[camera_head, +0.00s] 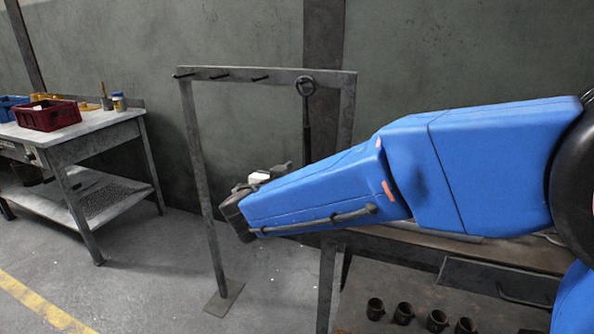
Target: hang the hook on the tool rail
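The tool rail (215,73) is a grey metal bar on upright posts, with several short dark pegs along it. A dark hook with a ring at its top (306,88) is at the rail's right part. Its ring overlaps the bar and its straight shaft runs down; I cannot tell for certain that the ring is on a peg. The shaft's lower end is hidden behind my blue arm. The end of my arm points left, in front of the rail and below its bar. My gripper is mostly hidden behind the arm's end, so its fingers cannot be made out.
A workbench (100,125) at the left carries a red bin (48,115), a blue bin (12,108) and small containers. A dark table (378,262) at the lower right bears several small dark cups (403,312). The floor between the workbench and the rail is clear.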

